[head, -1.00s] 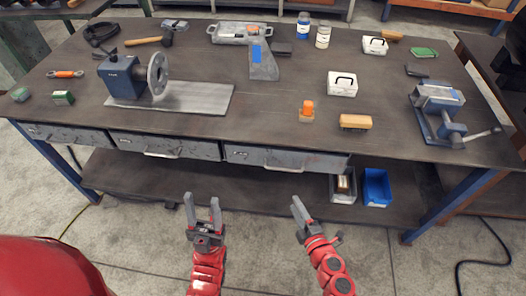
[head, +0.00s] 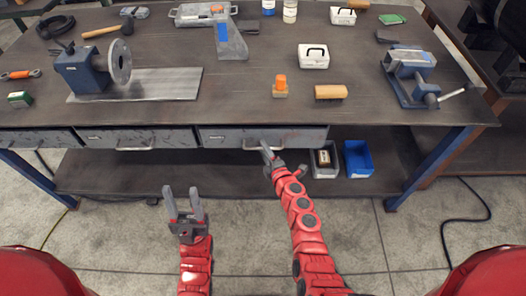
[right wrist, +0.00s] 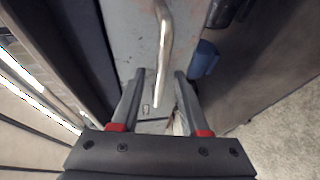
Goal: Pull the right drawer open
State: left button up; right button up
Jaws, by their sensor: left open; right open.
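The right drawer (head: 225,137) is a worn grey front under the workbench, flush with its neighbours in the head view. Its bar handle (head: 258,149) runs along the lower front. My right gripper (head: 270,154) is at this handle, partly covering its right part. In the right wrist view the handle (right wrist: 163,50) is a shiny bar reaching between the two fingers of the right gripper (right wrist: 153,95). The fingers are apart, one on each side of the bar. My left gripper (head: 183,203) is open and empty in front of the bench.
The middle drawer (head: 140,138) is left of the right drawer. Under the bench a blue bin (head: 358,160) and a grey bin (head: 325,163) stand on the lower shelf. Floor in front of the bench is clear.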

jog(key=shift+w+a+f, duration=0.15)
jog(key=shift+w+a, duration=0.2)
jog(key=shift+w, duration=0.3)
grip_shut()
dwell(1.0)
